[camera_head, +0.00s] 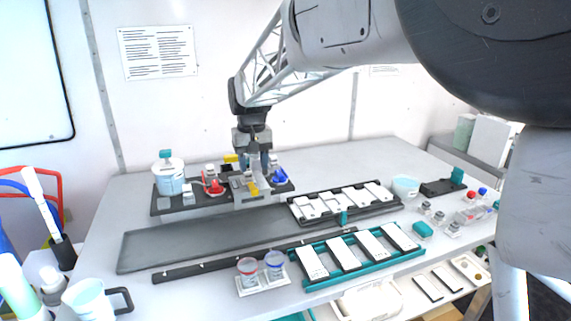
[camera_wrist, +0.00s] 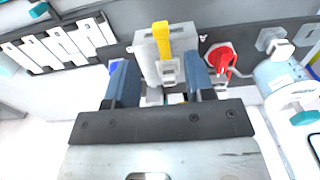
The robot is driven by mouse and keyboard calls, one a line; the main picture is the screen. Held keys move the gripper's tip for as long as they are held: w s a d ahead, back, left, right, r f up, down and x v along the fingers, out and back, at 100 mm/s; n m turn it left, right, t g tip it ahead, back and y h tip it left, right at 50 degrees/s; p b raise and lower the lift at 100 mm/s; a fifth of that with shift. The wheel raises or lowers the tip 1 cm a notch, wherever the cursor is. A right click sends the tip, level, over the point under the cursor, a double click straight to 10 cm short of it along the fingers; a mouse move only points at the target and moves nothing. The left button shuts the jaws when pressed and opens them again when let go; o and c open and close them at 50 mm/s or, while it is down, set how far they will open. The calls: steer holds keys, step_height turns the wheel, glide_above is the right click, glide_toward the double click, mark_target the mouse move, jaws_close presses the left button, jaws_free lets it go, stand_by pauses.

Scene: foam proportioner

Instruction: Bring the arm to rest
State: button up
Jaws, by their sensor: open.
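My gripper (camera_head: 259,172) hangs from my arm over the black rail at the back of the bench, with its fingers pointing down. In the wrist view my gripper (camera_wrist: 162,82) is open, with its two blue-grey fingers apart. A grey block with a yellow lever (camera_wrist: 162,42) shows between and beyond the fingers; I cannot tell whether they touch it. This yellow lever (camera_head: 252,187) also shows in the head view, just below the fingers. A red valve (camera_wrist: 221,57) is to the right of the fingers in the wrist view. A blue valve (camera_head: 280,176) sits right of the gripper in the head view.
A white tub (camera_head: 170,180) stands at the rail's left end. A grey tray (camera_head: 200,236), a black rack (camera_head: 345,217) and a teal rack (camera_head: 320,281) with white plates lie in front. Two small cups (camera_head: 274,263) and a mug (camera_head: 88,300) stand near the front edge.

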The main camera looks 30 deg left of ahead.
stand_by(0.3)
steer(key=s+d+r+m+t, duration=0.1)
steer(key=s+d+r+m, duration=0.1)
steer(key=d, duration=1.6)
steer(key=s+d+r+m, duration=0.2)
steer(key=s+d, duration=0.1)
steer(key=d, duration=1.5)
steer(key=s+d+f+m, duration=0.2)
steer(key=s+d+f, duration=0.2)
steer(key=s+d, duration=0.7)
steer(key=s+d+f+m+t, duration=0.1)
steer(key=s+d+f+m, duration=0.2)
steer(key=s+d, duration=0.8)
step_height(320, 180, down, 2)
steer(key=shift+d+f+t, duration=0.15)
steer(key=shift+d+t, duration=0.15)
steer(key=shift+d, duration=0.15)
